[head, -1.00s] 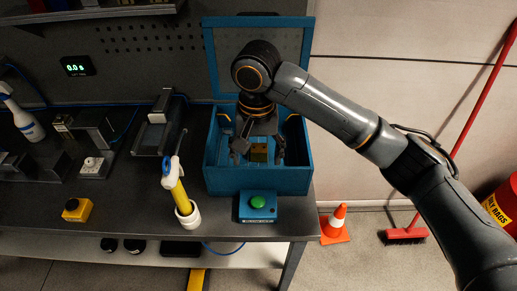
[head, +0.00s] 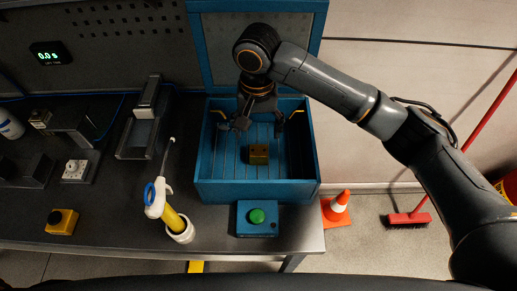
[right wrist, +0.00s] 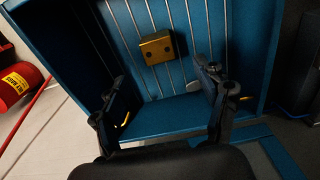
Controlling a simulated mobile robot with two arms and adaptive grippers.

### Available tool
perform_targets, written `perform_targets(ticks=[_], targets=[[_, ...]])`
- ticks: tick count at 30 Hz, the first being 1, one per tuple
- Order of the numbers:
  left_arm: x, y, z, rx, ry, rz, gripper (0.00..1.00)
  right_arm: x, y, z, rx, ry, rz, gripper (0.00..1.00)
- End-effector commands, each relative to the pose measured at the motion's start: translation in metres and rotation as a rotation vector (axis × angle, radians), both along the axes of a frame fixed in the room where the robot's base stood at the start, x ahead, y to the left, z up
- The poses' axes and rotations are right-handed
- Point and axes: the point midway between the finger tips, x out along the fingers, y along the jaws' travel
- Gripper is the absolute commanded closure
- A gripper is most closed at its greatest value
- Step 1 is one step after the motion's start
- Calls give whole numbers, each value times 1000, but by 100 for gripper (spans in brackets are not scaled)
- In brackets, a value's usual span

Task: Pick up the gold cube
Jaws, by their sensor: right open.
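The gold cube (head: 258,154) lies on the slatted floor of an open blue box (head: 256,190) on the bench. It also shows in the right wrist view (right wrist: 156,47), with dark dots on one side. My right gripper (head: 259,124) hangs over the box, its two fingers spread wide. In the head view the cube sits just below the fingertips, apart from both. In the right wrist view the cube lies beyond the open fingers (right wrist: 160,78), with nothing between them. My left gripper is not in view.
The raised lid (head: 258,50) stands behind the box. A blue unit with a green button (head: 257,216) sits in front. A white and yellow tool in a white holder (head: 180,230) stands to the left. An orange cone (head: 337,208) is on the floor at right.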

Motion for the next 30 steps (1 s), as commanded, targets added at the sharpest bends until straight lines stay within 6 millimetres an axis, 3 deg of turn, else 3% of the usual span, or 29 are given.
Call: perform_targets(ticks=[3,7,13,18,24,30], targets=[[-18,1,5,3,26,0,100,0,-1,-22,-1,2,-1,26],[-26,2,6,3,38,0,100,0,0,-38,0,2,-1,26],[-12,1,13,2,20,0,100,-1,-2,-51,-1,1,-1,26],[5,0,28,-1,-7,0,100,-5,-3,-76,-1,2,0,26],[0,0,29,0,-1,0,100,-4,-3,-95,0,-1,0,26],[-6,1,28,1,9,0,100,-4,-3,-96,1,-1,1,26]])
